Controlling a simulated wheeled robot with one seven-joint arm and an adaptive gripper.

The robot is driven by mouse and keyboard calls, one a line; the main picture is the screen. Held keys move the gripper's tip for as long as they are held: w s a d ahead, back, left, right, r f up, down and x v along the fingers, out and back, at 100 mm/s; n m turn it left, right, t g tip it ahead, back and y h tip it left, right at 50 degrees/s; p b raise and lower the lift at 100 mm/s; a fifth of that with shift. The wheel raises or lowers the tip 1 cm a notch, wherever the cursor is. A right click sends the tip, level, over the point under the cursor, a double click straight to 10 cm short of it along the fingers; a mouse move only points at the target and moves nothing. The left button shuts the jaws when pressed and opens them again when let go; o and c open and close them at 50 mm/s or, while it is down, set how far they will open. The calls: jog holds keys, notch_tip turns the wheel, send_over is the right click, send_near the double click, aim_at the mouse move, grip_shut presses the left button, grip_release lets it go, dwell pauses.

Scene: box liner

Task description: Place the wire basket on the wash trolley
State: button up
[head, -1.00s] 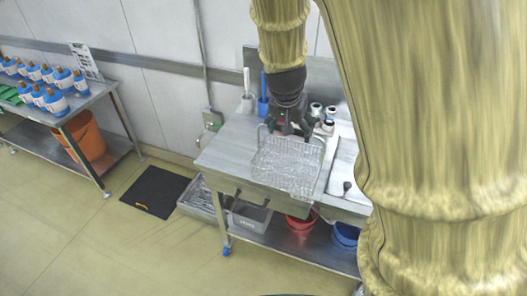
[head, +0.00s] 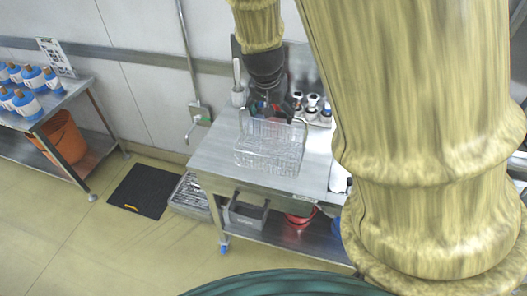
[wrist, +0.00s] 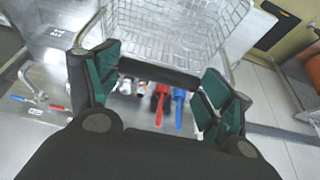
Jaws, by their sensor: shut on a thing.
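The wire basket (head: 268,150) is a clear-looking silver mesh basket with a raised handle. My gripper (head: 266,112) is at the handle's top, above the basket. In the wrist view my gripper (wrist: 160,84) is shut on the black handle grip (wrist: 160,73), and the basket mesh (wrist: 175,28) fills the top of the picture. The basket is over the steel top of a wheeled bench (head: 215,150), likely the wash trolley. Whether the basket's bottom touches the top cannot be told.
Black-and-white canisters (head: 312,105) and a white brush holder (head: 238,92) stand at the bench's back. A red bucket (head: 300,218) and grey bin (head: 245,212) sit on its lower shelf. A black mat (head: 143,190) lies on the floor. A bottle table with an orange bucket (head: 62,137) stands left.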

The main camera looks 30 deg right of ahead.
notch_tip(320, 180, down, 9)
jog(key=b, duration=0.9)
jog(key=shift+s+f, duration=0.1)
jog(key=w+d+f+b, duration=0.2)
jog(key=w+b, duration=0.1)
jog(key=w, duration=0.4)
jog(key=w+d+f+b, duration=0.1)
jog(key=w+f+b, duration=0.1)
jog(key=w, duration=0.6)
jog(key=shift+w+d+f+b, duration=0.25)
jog(key=shift+d+f+b, duration=0.15)
jog(key=shift+f, duration=0.2)
jog(key=o, duration=1.6)
jog(key=shift+c, duration=0.2)
